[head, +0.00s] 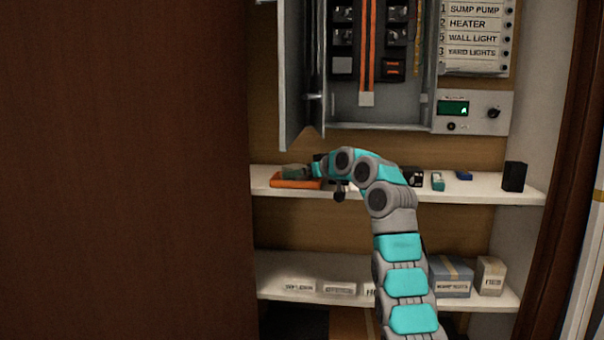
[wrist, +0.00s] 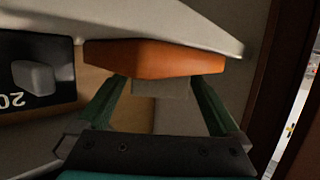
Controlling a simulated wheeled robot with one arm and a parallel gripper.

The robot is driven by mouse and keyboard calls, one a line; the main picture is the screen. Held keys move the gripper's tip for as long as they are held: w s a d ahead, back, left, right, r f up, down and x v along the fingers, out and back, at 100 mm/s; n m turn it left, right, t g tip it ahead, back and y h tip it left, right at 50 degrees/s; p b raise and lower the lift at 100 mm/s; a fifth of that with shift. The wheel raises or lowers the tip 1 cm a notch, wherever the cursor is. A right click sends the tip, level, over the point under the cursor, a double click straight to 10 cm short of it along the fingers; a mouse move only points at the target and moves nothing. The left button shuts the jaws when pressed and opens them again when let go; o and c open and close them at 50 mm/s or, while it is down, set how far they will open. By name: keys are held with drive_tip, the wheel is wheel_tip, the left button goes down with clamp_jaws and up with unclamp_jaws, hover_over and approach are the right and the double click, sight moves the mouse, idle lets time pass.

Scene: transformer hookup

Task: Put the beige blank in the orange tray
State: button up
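The orange tray (head: 295,184) sits at the left end of the upper shelf. It shows at the top of the wrist view (wrist: 155,60), which looks upside down. The beige blank (wrist: 160,88) looks grey-beige and blocky in the wrist view, between my green fingertips and right against the tray's rim. My gripper (wrist: 160,84) appears shut on it, with one finger along each side. In the head view my gripper (head: 297,172) is at the tray, and the arm's bend hides part of the shelf. How deep the blank is in the tray cannot be told.
A black breaker marked 20 (wrist: 35,75) is beside the tray in the wrist view. The open grey panel (head: 375,60) and its door (head: 296,85) hang above the shelf (head: 480,190). Small parts and a black block (head: 514,176) stand to the right. A brown door (head: 125,170) fills the left.

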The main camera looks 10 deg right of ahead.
drive_tip(key=shift+r, duration=0.2)
drive_tip(key=b+v, duration=0.2)
drive_tip(key=v, duration=1)
drive_tip(key=shift+b, duration=0.35)
